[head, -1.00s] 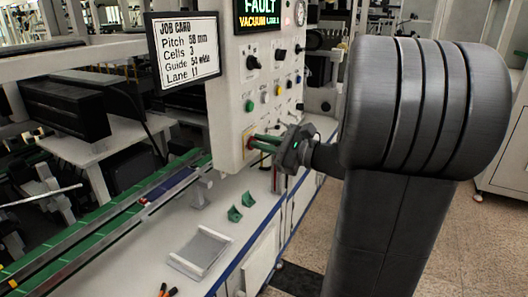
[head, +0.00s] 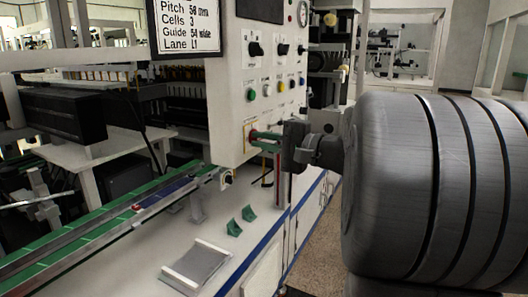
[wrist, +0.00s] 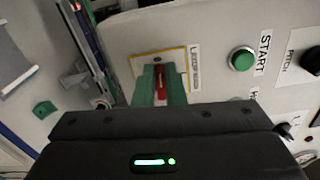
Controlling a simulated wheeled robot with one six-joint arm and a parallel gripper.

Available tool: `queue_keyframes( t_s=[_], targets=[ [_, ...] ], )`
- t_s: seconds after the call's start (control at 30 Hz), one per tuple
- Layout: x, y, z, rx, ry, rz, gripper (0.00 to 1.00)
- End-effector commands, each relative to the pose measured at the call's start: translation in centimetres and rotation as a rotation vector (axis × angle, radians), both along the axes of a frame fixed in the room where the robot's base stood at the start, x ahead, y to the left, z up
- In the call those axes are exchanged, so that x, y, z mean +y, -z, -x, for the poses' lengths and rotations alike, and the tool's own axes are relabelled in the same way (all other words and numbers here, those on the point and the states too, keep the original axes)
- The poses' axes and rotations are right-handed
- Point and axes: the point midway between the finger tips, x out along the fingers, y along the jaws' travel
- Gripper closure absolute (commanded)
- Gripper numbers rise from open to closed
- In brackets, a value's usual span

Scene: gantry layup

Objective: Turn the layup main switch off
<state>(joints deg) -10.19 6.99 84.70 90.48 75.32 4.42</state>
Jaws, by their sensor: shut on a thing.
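The main switch is a red handle (wrist: 160,80) on a plate with a yellow border (wrist: 184,57) at the lower edge of the white control panel (head: 228,100). A printed label stands beside the plate. My gripper (head: 262,141) reaches in from the right, its green fingers on the switch. In the wrist view the gripper (wrist: 161,87) is shut on the red handle, one finger on each side. The handle lies along the direction of the panel lettering. The fingers hide part of the plate. The panel's display (head: 260,9) is dark.
A green START button (wrist: 242,60) and black knobs (head: 255,49) are near the switch on the panel. Below are the bench top (head: 215,230), two green brackets (head: 233,227), a grey tray (head: 197,265) and a green conveyor (head: 60,246).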

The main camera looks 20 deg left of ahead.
Motion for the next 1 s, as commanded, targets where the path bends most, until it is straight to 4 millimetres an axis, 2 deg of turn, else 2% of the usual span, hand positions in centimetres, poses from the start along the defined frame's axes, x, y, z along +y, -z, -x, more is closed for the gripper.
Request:
queue_keyframes(
  t_s=[0.03, 0.3, 0.8, 0.83, 0.93, 1.0],
  targets=[
    [-0.01, 0.49, 0.02, -0.024, 0.0, 0.004, 1.0],
    [-0.02, 0.4, 0.03, -0.107, 0.0, 0.01, 1.0],
    [-0.02, 0.34, 0.04, -0.122, -0.001, 0.013, 1.0],
    [-0.02, 0.34, 0.04, -0.122, -0.001, 0.013, 0.88],
    [-0.01, 0.32, 0.03, -0.122, -0.001, 0.012, 0.68],
    [-0.01, 0.3, 0.02, -0.122, -0.001, 0.012, 0.68]
  ],
)
